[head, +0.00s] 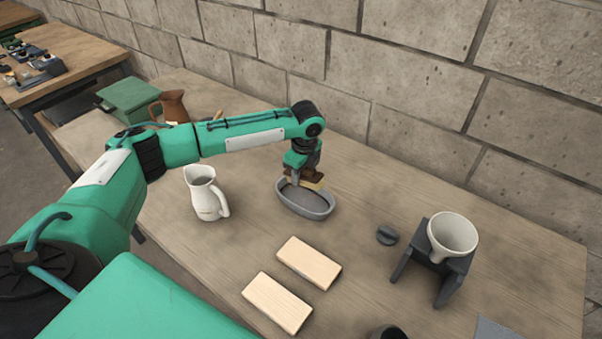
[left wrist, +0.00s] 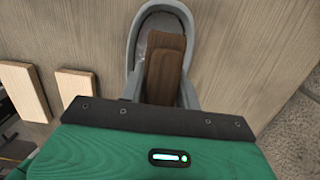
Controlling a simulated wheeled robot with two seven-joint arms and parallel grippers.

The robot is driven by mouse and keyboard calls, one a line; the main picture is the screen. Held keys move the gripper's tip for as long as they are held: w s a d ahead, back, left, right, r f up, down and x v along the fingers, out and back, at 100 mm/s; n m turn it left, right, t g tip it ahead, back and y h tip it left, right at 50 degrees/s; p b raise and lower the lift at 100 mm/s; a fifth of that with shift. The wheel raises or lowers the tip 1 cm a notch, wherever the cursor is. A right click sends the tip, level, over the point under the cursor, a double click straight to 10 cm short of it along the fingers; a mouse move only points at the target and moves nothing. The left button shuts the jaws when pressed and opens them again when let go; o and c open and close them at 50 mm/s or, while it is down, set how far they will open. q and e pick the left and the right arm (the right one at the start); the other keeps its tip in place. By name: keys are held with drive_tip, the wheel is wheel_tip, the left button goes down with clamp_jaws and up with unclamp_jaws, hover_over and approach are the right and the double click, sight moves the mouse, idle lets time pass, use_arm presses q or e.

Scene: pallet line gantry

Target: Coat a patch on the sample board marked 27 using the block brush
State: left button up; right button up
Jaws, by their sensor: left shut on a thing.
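My left gripper (head: 302,165) is shut on the block brush (head: 309,181), a brown wooden block with a paler lower part. The brush is over the grey oval tray (head: 308,207), within its rim; I cannot tell whether it touches the bottom. In the left wrist view the brown brush (left wrist: 165,68) lies across the opening of the tray (left wrist: 134,32). Two pale wooden boards lie flat on the table, a farther one (head: 309,263) and a nearer one (head: 277,302). No number is legible on either board.
A white jug (head: 204,194) stands left of the tray. A white funnel-like bowl (head: 453,235) sits on a dark stand (head: 443,275) at right, with a small dark object (head: 387,236) beside it. A brown jug (head: 171,106) and green box (head: 131,99) stand far left. A stone wall bounds the back.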

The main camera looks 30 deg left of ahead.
sight(301, 181)
use_arm(q)
wheel_tip(301, 181, down, 3)
drive_tip(key=shift+r+b, duration=0.15)
drive_tip(key=shift+b, duration=0.8)
drive_tip(key=shift+f, duration=1.9)
wheel_tip(301, 181, up, 4)
drive_tip(key=p, duration=0.4)
wheel_tip(301, 181, up, 4)
drive_tip(key=p, duration=0.3)
drive_tip(key=shift+f+p, duration=0.15)
drive_tip(key=shift+p, duration=0.25)
drive_tip(key=shift+f, duration=0.1)
